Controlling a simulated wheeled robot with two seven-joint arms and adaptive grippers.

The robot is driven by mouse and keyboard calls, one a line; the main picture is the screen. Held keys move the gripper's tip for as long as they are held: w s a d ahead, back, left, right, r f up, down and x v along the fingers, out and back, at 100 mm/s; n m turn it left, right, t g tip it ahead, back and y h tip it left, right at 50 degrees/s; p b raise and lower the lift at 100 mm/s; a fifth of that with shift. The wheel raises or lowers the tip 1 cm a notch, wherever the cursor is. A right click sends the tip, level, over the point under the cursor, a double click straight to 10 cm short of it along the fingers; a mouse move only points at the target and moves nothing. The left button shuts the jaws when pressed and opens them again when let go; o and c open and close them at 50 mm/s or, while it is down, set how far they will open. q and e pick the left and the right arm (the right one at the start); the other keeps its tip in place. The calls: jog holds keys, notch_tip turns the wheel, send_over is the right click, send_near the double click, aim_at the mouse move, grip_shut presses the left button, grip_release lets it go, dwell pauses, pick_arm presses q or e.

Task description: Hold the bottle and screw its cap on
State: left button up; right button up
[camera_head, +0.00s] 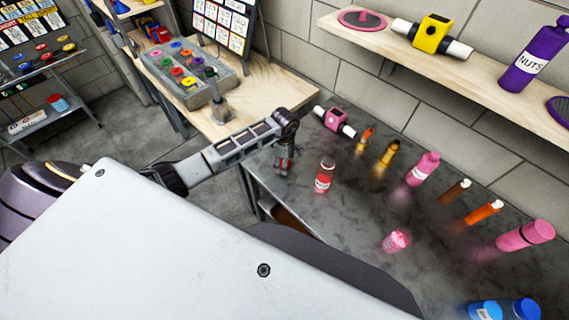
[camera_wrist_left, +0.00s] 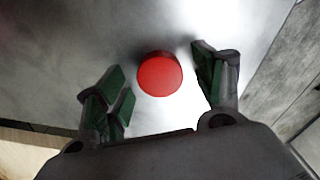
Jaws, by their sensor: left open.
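My left gripper (camera_head: 284,166) points down over the left end of the grey worktop. In the left wrist view its two green-padded fingers (camera_wrist_left: 165,88) are spread apart. A round red cap-like piece (camera_wrist_left: 160,74) lies between and beyond them, with a gap on both sides. A bit of red also shows at the gripper in the head view. My right gripper is not in view.
Several other bottles and tubes stand to the right on the worktop (camera_head: 350,225), including a pink jar (camera_head: 396,240), a pink bottle (camera_head: 423,168) and blue containers (camera_head: 503,310). A wooden shelf (camera_head: 480,66) hangs above. A wooden table (camera_head: 262,88) is behind the arm.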

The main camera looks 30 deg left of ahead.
pick_arm(q)
jog(key=shift+c, duration=0.2)
jog(key=c, duration=0.8)
jog(key=shift+o, duration=0.2)
jog(key=shift+r, duration=0.1)
jog(key=shift+r, duration=0.1)
notch_tip(320, 180, up, 8)
jog(key=shift+f+b, duration=0.1)
jog(key=shift+b, duration=0.8)
jog(key=shift+r, duration=0.95)
